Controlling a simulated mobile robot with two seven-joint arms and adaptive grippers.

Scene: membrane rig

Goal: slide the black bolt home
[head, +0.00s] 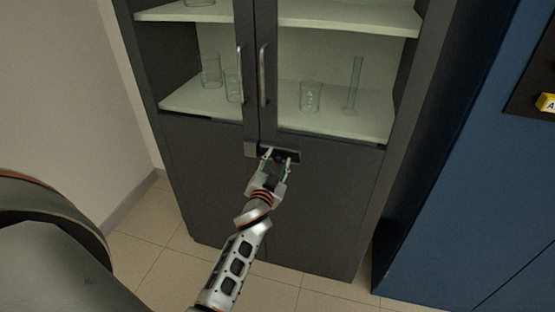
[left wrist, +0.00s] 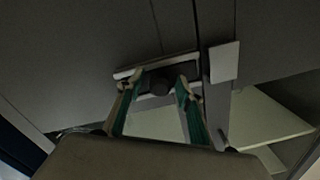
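The black bolt sits on a pale-edged plate (head: 294,155) on the right door of a dark grey cabinet, below the handles. In the left wrist view its round black knob (left wrist: 160,86) stands out from the plate (left wrist: 187,60). A grey catch block (head: 250,149) is on the left door; it also shows in the left wrist view (left wrist: 224,62). My left gripper (head: 275,156) is at the bolt. In the left wrist view its two fingers (left wrist: 158,88) are apart, one on each side of the knob, with visible gaps. My right gripper is not seen.
The cabinet doors have two upright handles (head: 262,75) just above the bolt. Beakers (head: 311,96) and a glass cylinder (head: 354,86) stand on the shelf behind the glass. A blue cabinet (head: 440,160) stands at the right. The tiled floor (head: 150,250) is clear.

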